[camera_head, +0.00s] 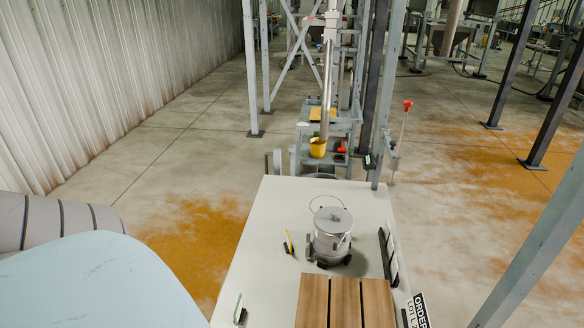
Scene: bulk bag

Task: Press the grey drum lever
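A grey metal drum (326,246) stands upright on the pale table (262,216), with a round lid and a small knob on top. A thin wire loop rises behind its lid. Small dark parts sit around its base, and a thin bar runs down its right side. I cannot tell which of these small parts is the lever. Neither of my grippers is in view, and nothing of mine is seen touching the drum.
Wooden slats (345,303) lie in front of the drum. A yellow-handled tool (288,241) lies left of it, and dark racks (388,257) stand right. Behind the table are a steel frame, a yellow bucket (318,148) and a red-knobbed rod (404,124). Orange powder covers floor patches.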

